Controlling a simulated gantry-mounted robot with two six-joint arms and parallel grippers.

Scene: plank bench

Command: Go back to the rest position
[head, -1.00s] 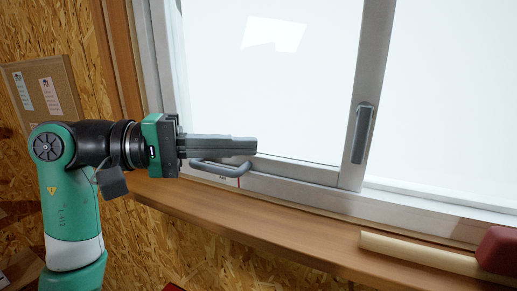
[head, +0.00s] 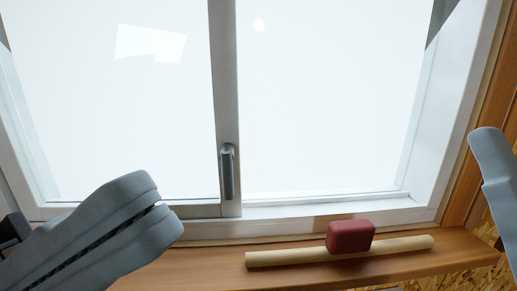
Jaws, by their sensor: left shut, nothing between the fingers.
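My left gripper (head: 158,205) is in the lower left of the head view, close to the camera. Its two thick grey fingers lie together with nothing between them. The window sash upright (head: 228,90) with its dark grey handle (head: 227,172) stands behind and to the right of it, apart from the fingertips in the picture. A grey finger of my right gripper (head: 490,165) shows at the right edge; the rest is outside the frame, so its opening cannot be seen.
A wooden sill (head: 215,265) runs under the window. A red block (head: 350,237) and a pale wooden rod (head: 290,258) lie on it, right of centre. The white window frame (head: 330,218) closes off the back. Wood trim (head: 487,110) borders the right side.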

